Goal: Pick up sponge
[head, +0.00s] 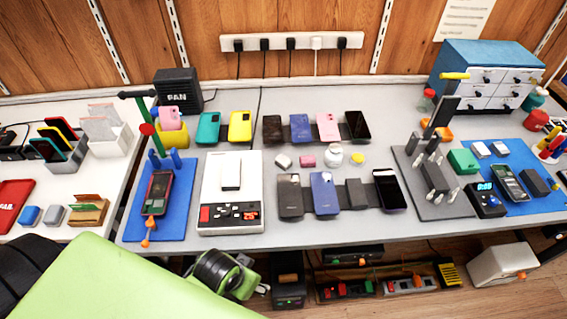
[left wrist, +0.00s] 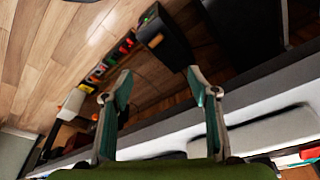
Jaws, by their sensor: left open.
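No object is clearly recognisable as the sponge. Small candidates on the grey table between the phone rows in the head view are a pink block (head: 307,161), a pale block (head: 283,160) and a yellow rounded piece (head: 357,158). A blue block (head: 28,215) and a grey block (head: 53,215) lie on the white table at the left. My left arm comes in at the lower left of the head view, below the table's front edge. In the left wrist view my left gripper (left wrist: 160,74) is open, with nothing between its fingers. My right gripper is not in view.
A white scale (head: 230,218) and a blue mat (head: 178,228) with a phone stand lie near the table's front edge. A grey mat with tools (head: 440,205) and a drawer cabinet (head: 485,80) are at the right. Boxes and a power strip (head: 408,285) are below.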

